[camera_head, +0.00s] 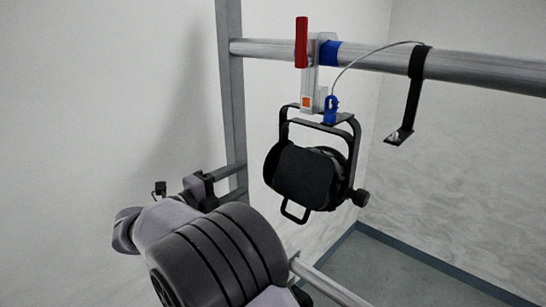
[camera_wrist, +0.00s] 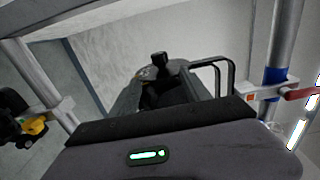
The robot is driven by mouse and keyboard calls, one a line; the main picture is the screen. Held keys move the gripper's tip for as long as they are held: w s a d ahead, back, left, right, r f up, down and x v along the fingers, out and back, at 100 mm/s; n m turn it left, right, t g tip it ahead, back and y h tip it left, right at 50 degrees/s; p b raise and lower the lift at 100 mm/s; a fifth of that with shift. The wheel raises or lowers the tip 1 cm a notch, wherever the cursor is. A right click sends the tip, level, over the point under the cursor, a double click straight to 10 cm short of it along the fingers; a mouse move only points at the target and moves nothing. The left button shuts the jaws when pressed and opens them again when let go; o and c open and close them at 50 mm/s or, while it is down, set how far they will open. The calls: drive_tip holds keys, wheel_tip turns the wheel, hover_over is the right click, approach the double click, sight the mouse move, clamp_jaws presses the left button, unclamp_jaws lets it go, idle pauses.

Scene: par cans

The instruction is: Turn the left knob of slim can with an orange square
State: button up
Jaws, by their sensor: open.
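The slim black can (camera_head: 310,175) hangs in its bracket from the upper bar. Its clamp carries the orange square (camera_head: 306,102), which also shows in the wrist view (camera_wrist: 250,97). One knob (camera_head: 361,197) sticks out on the can's right side; the left knob is not clear in the head view. In the wrist view, a black knob (camera_wrist: 160,58), apparently the left one, shows beyond my gripper (camera_wrist: 158,88). My gripper is open and empty, apart from the knob as far as I can tell. In the head view my arm is at the lower left, short of the can.
The upper bar (camera_head: 455,70) bears a red handle (camera_head: 301,42), a blue clip with a safety cable, and a black hanging strap (camera_head: 413,98). A vertical post (camera_head: 231,90) stands left of the can. In the wrist view, a black and yellow fixture (camera_wrist: 25,125) is at left.

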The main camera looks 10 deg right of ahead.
sight(276, 162)
drive_tip(key=p+x, duration=0.1)
drive_tip(key=x, duration=1.3)
drive_tip(key=shift+w, duration=0.1)
clamp_jaws()
drive_tip(key=shift+f, duration=0.15)
